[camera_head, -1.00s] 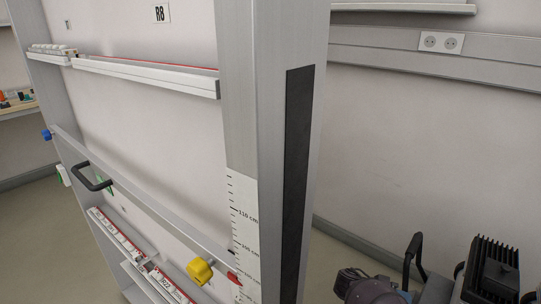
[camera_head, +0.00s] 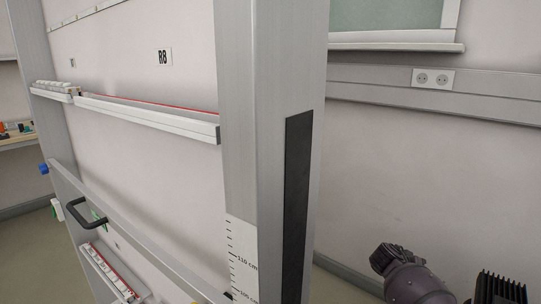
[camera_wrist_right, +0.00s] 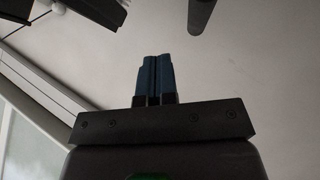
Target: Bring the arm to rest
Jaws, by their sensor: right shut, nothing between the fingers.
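My right gripper (camera_wrist_right: 158,78) shows in the right wrist view with its blue fingers together, shut and empty. Behind it is a plain pale surface, apparently wall or ceiling. In the head view, part of my right arm (camera_head: 410,272) shows at the bottom right, dark and rounded, in front of the wall. Its gripper is not visible there. My left gripper is in neither view.
A tall grey frame post (camera_head: 265,150) with a height scale (camera_head: 241,255) stands close in front. Behind it runs a narrow shelf (camera_head: 150,118) and a black handle (camera_head: 88,213). A wall socket (camera_head: 433,78) sits on a grey rail at right. The wall area between post and arm is clear.

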